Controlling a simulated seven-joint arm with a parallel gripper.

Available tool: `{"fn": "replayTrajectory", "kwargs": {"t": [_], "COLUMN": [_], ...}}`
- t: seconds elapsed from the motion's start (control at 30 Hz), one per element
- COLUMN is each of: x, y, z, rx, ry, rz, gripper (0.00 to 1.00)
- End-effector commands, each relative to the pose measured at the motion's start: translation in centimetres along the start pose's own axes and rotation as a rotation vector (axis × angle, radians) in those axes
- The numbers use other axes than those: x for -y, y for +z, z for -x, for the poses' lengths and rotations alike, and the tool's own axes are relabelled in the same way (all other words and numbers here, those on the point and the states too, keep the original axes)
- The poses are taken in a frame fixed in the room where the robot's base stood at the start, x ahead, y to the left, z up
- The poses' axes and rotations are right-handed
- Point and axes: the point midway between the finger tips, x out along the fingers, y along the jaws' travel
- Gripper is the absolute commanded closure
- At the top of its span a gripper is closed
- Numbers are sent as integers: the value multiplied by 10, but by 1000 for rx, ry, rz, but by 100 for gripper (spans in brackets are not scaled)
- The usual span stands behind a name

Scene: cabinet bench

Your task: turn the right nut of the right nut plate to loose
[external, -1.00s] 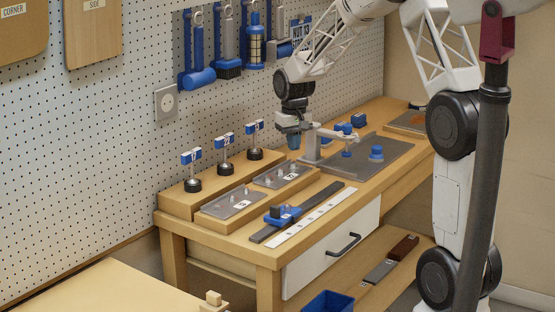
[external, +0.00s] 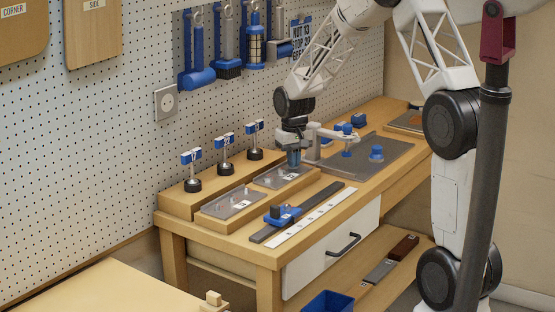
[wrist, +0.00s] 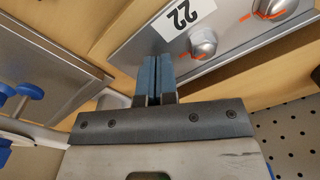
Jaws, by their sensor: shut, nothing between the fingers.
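The right nut plate (external: 270,182) is a grey metal plate on a wooden block on the bench. In the wrist view, this plate (wrist: 150,52) carries an upside-down label reading 22 and two silver nuts with orange marks. The nut closest to my fingers, the right nut (wrist: 203,43), stands just to the right of the fingertips in that view. The other nut (wrist: 272,8) is partly cut off at the top. My gripper (external: 293,164) has its blue fingers shut and empty, over the plate's right end; it also shows in the wrist view (wrist: 157,62). Contact with the plate is unclear.
The left nut plate (external: 232,203) lies beside it. A grey arm fixture (external: 325,133) with blue knobs stands on a grey board (external: 385,160), close to my gripper. Small black-based stands (external: 224,168) line the back. A blue clamp (external: 283,215) sits in front.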

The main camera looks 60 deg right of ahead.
Motion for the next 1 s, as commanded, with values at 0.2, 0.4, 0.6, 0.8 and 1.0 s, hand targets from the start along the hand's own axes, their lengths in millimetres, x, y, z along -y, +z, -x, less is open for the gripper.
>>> {"fn": "replayTrajectory", "kwargs": {"t": [0.2, 0.4, 0.6, 0.8, 1.0], "x": [0, -1, -2, -6, -12], "y": [3, 3, 4, 5, 7], "z": [-14, -15, -15, -15, -16], "rx": [13, 15, 15, 16, 19], "ry": [1, 1, 1, 2, 3], "rz": [0, 0, 0, 0, -2], "gripper": [100, 100, 100, 100, 100]}}
